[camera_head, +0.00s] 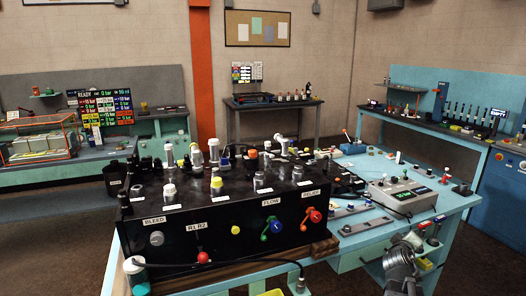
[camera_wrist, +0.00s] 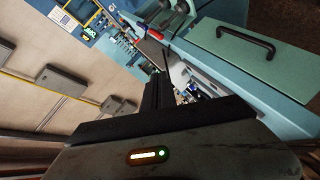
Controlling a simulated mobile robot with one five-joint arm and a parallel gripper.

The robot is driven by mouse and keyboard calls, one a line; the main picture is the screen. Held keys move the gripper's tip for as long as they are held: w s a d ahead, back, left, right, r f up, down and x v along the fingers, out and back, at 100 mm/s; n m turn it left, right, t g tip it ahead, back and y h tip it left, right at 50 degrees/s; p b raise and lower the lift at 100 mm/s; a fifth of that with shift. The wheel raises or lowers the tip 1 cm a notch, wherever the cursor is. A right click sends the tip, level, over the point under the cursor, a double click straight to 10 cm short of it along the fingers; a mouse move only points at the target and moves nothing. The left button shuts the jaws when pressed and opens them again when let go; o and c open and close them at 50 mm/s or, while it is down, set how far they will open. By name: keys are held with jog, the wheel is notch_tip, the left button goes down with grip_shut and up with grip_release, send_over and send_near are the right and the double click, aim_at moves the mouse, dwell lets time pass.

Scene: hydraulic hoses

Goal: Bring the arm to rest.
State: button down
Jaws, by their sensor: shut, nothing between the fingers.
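My gripper (camera_wrist: 158,82) shows in the wrist view as dark fingers reaching up from the wide dark body at the bottom. The fingers are together and hold nothing. The wrist view is strongly tilted. A blue-green bench front with a dark drawer handle (camera_wrist: 245,43) lies to the right of the fingers, apart from them. In the head view a grey jointed part, apparently of my arm, stands at the lower right in front of the bench; my fingertips cannot be made out there.
A black hydraulic panel (camera_head: 222,240) with coloured knobs and hose fittings stands on the blue-green bench (camera_head: 455,200). A grey control box (camera_head: 402,195) sits to its right. A dark hose (camera_head: 235,263) runs along the panel's front. Other benches line the walls; dark floor shows between.

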jog(key=s+a+f+m+g+y, duration=0.3)
jog(key=a+f+g, duration=0.1)
jog(key=a+f, duration=0.5)
jog(key=s+a+f+g+y, duration=0.2)
jog(key=s+a, duration=0.2)
jog(key=a, duration=0.4)
jog(key=s+a+f+m+g+y+p, duration=0.1)
jog(key=s+a+f+g+y, duration=0.1)
jog(key=s+a, duration=0.3)
jog(key=s+a+f+g+y, duration=0.2)
jog(key=s+a+g, duration=0.1)
jog(key=a, duration=0.8)
jog(key=shift+s+a+f+m+g, duration=0.2)
jog(key=shift+s+f+m+g, duration=0.2)
jog(key=shift+s, duration=0.5)
